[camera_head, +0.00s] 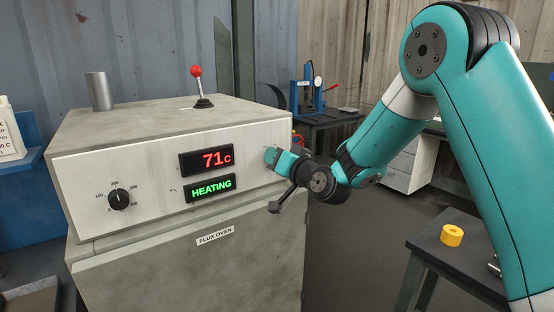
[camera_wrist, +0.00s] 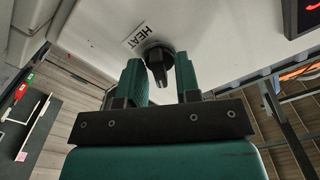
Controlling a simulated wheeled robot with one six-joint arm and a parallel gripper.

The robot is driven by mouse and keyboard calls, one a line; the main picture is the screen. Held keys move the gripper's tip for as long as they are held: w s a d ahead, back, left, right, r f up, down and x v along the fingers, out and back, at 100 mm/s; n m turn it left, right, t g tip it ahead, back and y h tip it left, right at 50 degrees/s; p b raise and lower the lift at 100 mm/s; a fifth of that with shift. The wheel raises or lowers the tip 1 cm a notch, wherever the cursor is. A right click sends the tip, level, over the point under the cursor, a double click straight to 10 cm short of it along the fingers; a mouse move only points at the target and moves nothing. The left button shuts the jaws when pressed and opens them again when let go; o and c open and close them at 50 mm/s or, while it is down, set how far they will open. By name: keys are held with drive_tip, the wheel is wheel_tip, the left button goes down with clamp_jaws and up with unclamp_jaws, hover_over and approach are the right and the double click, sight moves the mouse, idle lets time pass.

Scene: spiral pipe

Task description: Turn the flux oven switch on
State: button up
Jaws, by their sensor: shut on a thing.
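The flux oven (camera_head: 190,185) is a grey metal cabinet. Its display (camera_head: 206,160) reads 71 C in red, and a sign (camera_head: 210,188) below reads HEATING in green. My gripper (camera_head: 270,155) is at the right end of the oven's front panel. In the wrist view its two teal fingers (camera_wrist: 158,68) stand either side of the black rotary switch (camera_wrist: 157,56) and are shut on it. A label reading HEAT (camera_wrist: 139,35) is beside the switch. In the head view my gripper hides the switch.
A black dial (camera_head: 119,199) is at the panel's left. A red-knobbed lever (camera_head: 197,85) and a metal cylinder (camera_head: 99,91) stand on top of the oven. A dark table (camera_head: 460,262) with a yellow ring (camera_head: 452,235) is at the right. Floor shows between oven and table.

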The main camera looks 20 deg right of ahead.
idle(0.4)
drive_tip(key=o, duration=0.6)
drive_tip(key=shift+c, duration=0.2)
drive_tip(key=b+v, duration=1)
drive_tip(key=v, duration=0.7)
drive_tip(key=shift+s+b, duration=0.2)
drive_tip(key=shift+b, duration=0.15)
